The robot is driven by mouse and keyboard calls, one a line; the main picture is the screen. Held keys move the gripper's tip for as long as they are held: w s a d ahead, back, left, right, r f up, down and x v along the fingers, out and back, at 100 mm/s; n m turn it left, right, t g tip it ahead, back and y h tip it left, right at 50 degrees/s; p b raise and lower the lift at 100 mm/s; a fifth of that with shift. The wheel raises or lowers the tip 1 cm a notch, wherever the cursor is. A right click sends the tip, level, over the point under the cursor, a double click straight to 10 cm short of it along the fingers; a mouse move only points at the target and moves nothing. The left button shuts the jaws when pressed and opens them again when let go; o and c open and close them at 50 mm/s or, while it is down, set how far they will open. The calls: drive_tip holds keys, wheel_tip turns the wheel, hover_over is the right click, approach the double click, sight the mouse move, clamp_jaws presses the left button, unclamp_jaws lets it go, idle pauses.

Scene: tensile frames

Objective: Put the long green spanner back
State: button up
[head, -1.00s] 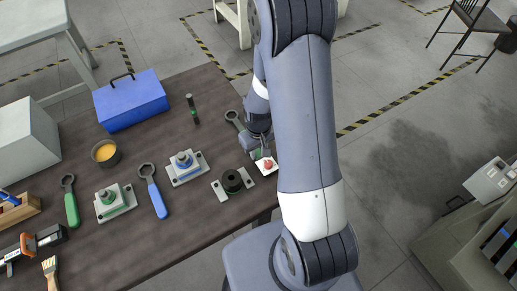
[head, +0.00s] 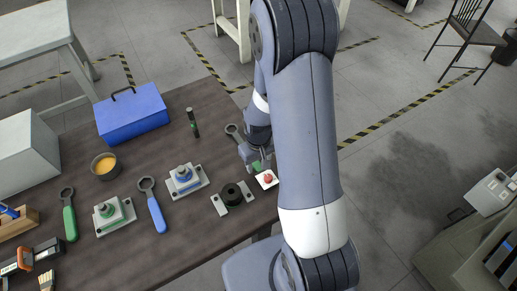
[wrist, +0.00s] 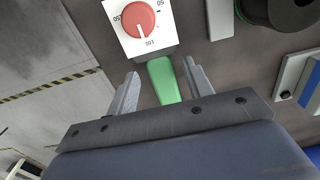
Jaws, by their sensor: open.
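A spanner with a grey ring head (head: 233,130) lies at the right end of the table, partly hidden by my arm. Its green handle (head: 257,167) shows beside my gripper (head: 256,158). In the wrist view the green handle (wrist: 164,82) lies between the two spread fingers of my gripper (wrist: 160,70), with gaps at both sides. Another green-handled spanner (head: 69,215) lies at the left of the table, beside a plate with a green-collared stud (head: 108,210). I cannot tell which green spanner is longer.
A white plate with a red dial (head: 267,178) is close to my gripper. A black round fixture (head: 232,195), a blue-collared fixture (head: 184,178) and a blue-handled spanner (head: 153,208) lie leftward. A blue toolbox (head: 133,113) and a cup (head: 104,163) stand behind.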

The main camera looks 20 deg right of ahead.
wheel_tip(320, 180, up, 11)
drive_tip(key=shift+r, duration=0.15)
drive_tip(key=shift+s, duration=0.1)
drive_tip(key=shift+c, duration=0.3)
idle(2.0)
